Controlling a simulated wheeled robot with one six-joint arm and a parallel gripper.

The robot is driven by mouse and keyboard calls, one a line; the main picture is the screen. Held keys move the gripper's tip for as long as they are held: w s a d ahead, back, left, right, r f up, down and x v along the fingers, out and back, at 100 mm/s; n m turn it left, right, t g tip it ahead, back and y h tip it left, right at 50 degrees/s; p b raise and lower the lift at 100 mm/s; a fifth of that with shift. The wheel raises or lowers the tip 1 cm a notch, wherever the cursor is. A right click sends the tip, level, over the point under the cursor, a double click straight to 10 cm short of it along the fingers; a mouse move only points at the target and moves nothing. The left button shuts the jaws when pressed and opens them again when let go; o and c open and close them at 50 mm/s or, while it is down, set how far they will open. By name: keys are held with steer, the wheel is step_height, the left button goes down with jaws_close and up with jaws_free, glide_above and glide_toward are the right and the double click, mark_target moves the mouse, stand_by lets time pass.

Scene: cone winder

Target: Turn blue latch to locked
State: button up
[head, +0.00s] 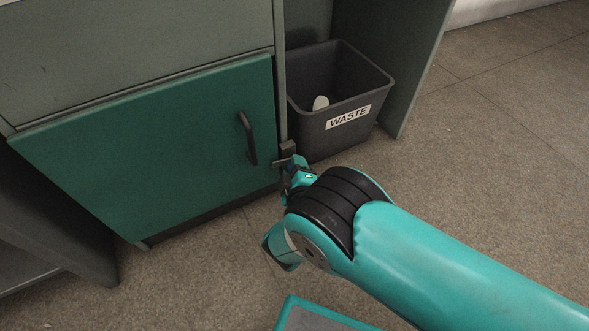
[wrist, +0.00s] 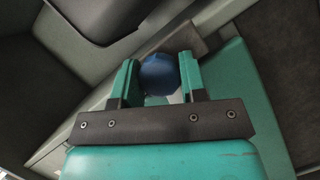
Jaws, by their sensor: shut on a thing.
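The blue latch (wrist: 159,74) shows in the wrist view as a rounded blue knob between my two teal fingers. My gripper (wrist: 158,64) is shut on it, one finger on each side. In the head view my gripper (head: 291,174) is at the right edge of the green cabinet door (head: 150,140), low beside the door frame. A brown-grey plate (wrist: 207,40) shows beside the knob in the wrist view. In the head view the knob is mostly hidden by my gripper, and I cannot tell its turn angle.
The door has a dark bar handle (head: 247,138) left of my gripper. A grey waste bin (head: 309,126) with a white item in it stands just right of the cabinet frame. Open floor (head: 500,130) lies to the right.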

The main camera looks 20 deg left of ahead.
steer(key=shift+w+d+f+n+t+b, duration=0.15)
steer(key=shift+n+t+b, duration=0.3)
steer(key=shift+n+t, duration=0.4)
steer(key=shift+n, duration=0.35)
steer(key=o, duration=0.9)
steer(key=shift+o, duration=0.2)
steer(key=shift+s+g, duration=0.25)
steer(key=shift+s, duration=0.05)
steer(key=p+v, duration=1.7)
steer(key=shift+p, duration=0.4)
